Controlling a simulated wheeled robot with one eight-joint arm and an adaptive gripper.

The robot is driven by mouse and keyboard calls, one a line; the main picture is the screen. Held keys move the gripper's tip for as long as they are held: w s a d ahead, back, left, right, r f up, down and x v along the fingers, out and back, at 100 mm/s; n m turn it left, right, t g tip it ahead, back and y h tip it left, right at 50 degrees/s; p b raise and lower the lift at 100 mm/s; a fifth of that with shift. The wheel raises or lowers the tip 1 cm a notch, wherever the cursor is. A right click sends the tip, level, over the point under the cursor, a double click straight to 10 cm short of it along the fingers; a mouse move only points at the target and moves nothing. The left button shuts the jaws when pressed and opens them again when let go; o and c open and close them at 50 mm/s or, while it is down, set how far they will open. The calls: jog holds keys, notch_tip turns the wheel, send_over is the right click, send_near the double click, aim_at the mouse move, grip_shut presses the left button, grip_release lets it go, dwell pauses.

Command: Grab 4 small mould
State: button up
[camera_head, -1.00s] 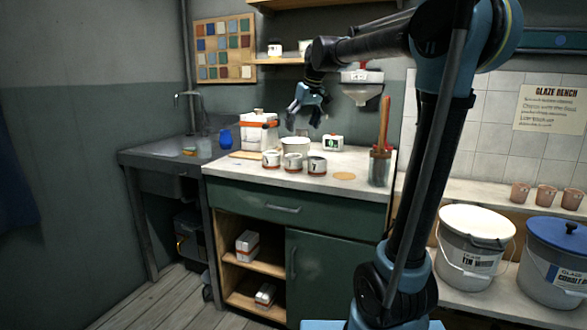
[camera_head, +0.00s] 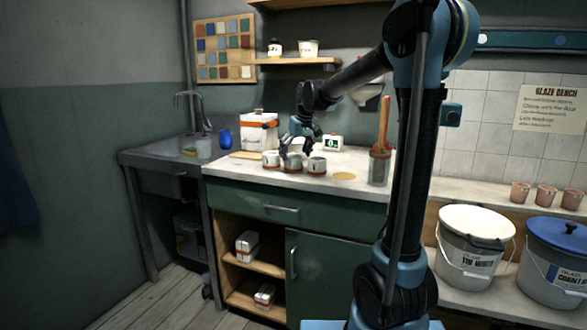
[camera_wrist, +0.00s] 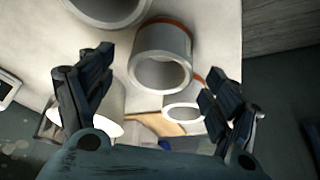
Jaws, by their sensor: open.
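Three small white cup-shaped moulds with dark marks stand in a row on the counter: the left mould (camera_head: 271,161), the middle mould (camera_head: 293,164) and the right mould (camera_head: 317,166). The marks are too small to read. My gripper (camera_head: 291,149) is at the middle mould, pointing down. In the wrist view, my open gripper (camera_wrist: 160,65) has one mould (camera_wrist: 161,73) between and beyond its fingertips, with its round opening and brown band showing. Another mould (camera_wrist: 105,10) is at the top left, and a third mould (camera_wrist: 183,112) is behind the right finger.
A white and orange box (camera_head: 259,132), a small clock (camera_head: 332,143) and a tool jar (camera_head: 380,168) stand on the counter (camera_head: 240,168). A white pot (camera_wrist: 108,108) is close to the left finger. The sink (camera_head: 165,150) is at the left. The counter's front edge is clear.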

jog(key=x, duration=0.4)
jog(key=c, duration=1.3)
